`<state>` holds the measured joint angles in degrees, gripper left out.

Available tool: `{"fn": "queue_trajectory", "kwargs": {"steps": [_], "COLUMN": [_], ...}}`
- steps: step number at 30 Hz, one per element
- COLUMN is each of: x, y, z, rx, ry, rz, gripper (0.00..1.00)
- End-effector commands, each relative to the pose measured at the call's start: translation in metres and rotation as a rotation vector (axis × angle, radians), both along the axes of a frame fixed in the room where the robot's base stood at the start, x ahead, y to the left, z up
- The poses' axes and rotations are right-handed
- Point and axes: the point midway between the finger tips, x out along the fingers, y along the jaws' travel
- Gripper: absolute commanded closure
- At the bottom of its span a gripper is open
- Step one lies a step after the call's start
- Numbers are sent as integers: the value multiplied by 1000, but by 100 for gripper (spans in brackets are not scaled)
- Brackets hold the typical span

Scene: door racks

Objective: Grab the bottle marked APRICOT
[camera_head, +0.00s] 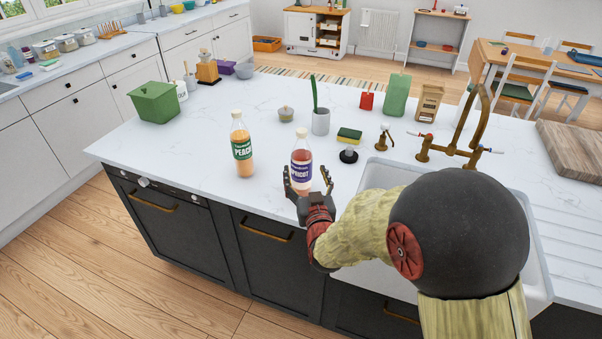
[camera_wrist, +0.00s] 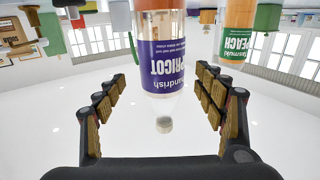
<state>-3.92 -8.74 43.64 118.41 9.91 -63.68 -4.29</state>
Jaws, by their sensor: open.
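The bottle marked APRICOT (camera_head: 301,169) stands upright on the white island top, with a purple label and orange-pink contents. In the wrist view, which is upside down, the APRICOT bottle (camera_wrist: 163,62) is between the two open fingers, with clear gaps on both sides. My gripper (camera_head: 308,182) is open at the island's front edge, its fingers either side of the lower bottle; in the wrist view the gripper (camera_wrist: 158,105) holds nothing. A bottle marked PEACH (camera_head: 241,150), with a green label, stands to the left; it also shows in the wrist view (camera_wrist: 238,38).
The sink (camera_head: 372,177) and a brass tap (camera_head: 463,140) are to the right. A green bin (camera_head: 154,104) is at the left. The counter left of the PEACH bottle is clear.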

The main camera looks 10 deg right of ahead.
Motion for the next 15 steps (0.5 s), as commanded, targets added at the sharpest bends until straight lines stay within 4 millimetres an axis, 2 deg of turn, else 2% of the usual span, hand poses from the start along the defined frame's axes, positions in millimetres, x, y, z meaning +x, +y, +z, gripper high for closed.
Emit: {"fn": "queue_trajectory", "kwargs": {"steps": [9,15], "x": [41,50], "y": [-1,-1], "z": [6,7], "rx": [1,0], "ry": [0,1], "rz": [0,1], "gripper": [30,30]}}
